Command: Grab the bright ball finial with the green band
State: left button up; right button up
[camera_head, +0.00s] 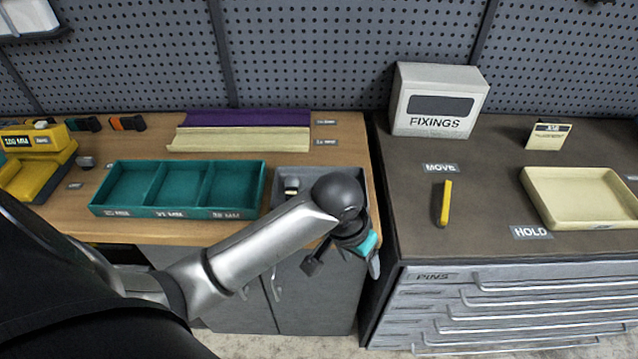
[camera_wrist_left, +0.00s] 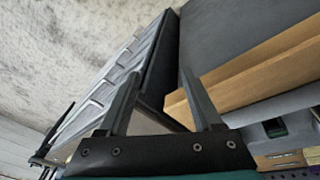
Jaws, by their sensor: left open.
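A small piece with a bright top and dark lower part (camera_head: 291,186) sits in the grey tray (camera_head: 283,174) at the wooden bench's front right. It may be the ball finial, but no green band can be made out in the head view. The wrist view shows a dark piece with a green patch (camera_wrist_left: 275,129) in a grey recess at lower right. My left gripper (camera_head: 343,268) is open and empty, in front of the bench edge, below and right of that piece. In the wrist view its fingers (camera_wrist_left: 160,76) are apart with nothing between. My right gripper is not in view.
A teal three-compartment tray (camera_head: 180,211) stands left of the grey tray. A yellow holder (camera_head: 40,170) and a small dark knob (camera_head: 87,162) are farther left. Purple and cream channels (camera_head: 240,139) lie behind. The dark bench holds a FIXINGS box (camera_head: 437,99), yellow bar (camera_head: 443,203) and cream tray (camera_head: 580,196).

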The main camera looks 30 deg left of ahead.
pick_arm(q)
jog(key=w+a+r+n+g+y, duration=0.1)
jog(key=w+a+r+n, duration=0.35)
jog(key=a+r, duration=0.4)
jog(key=w+a+r+n+g+y, duration=0.1)
jog(key=w+a+r+n, duration=0.2)
jog(key=w+a+r, duration=0.5)
jog(key=f, duration=0.3)
jog(key=s+d+f+b, duration=0.1)
jog(key=f, duration=0.4)
jog(key=shift+s+d+f, duration=0.25)
jog(key=shift+s+f, duration=0.15)
jog(key=shift+s+a+f+b, duration=0.1)
jog(key=shift+f+b, duration=0.25)
jog(key=shift+f, duration=1)
jog(key=shift+s+a+f+b, duration=0.1)
jog(key=shift+f+b, duration=0.25)
jog(key=shift+f, duration=0.95)
jog(key=shift+c, duration=0.3)
grip_shut()
